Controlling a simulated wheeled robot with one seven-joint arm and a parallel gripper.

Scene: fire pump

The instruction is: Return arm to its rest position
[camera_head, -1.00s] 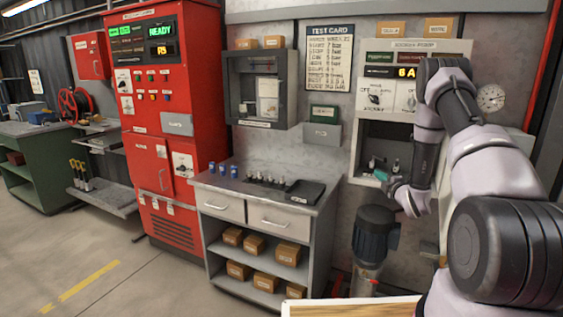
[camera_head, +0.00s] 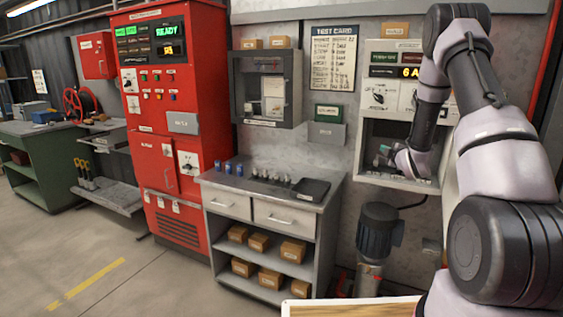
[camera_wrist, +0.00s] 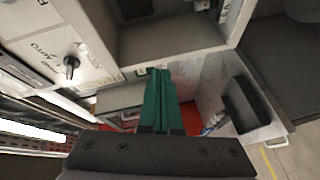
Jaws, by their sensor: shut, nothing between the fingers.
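My gripper (camera_head: 384,155) is at the right in the head view, in front of the open compartment of the jockey pump panel. My arm bends down to it from above, and the wrist hides part of the compartment. In the wrist view, my gripper's green fingers (camera_wrist: 160,105) are together with nothing between them. The grey panel (camera_head: 385,100) has a lit display and selector knobs. One knob (camera_wrist: 71,65) with an AUTO label shows at the left in the wrist view, apart from the fingers.
A grey counter (camera_head: 225,183) with blue cylinders, small fittings and a black tray stands left of my arm. A dark pump motor (camera_head: 380,232) is below the panel. A red cabinet (camera_head: 165,110) reading READY stands further left. The floor at lower left (camera_head: 150,280) is clear.

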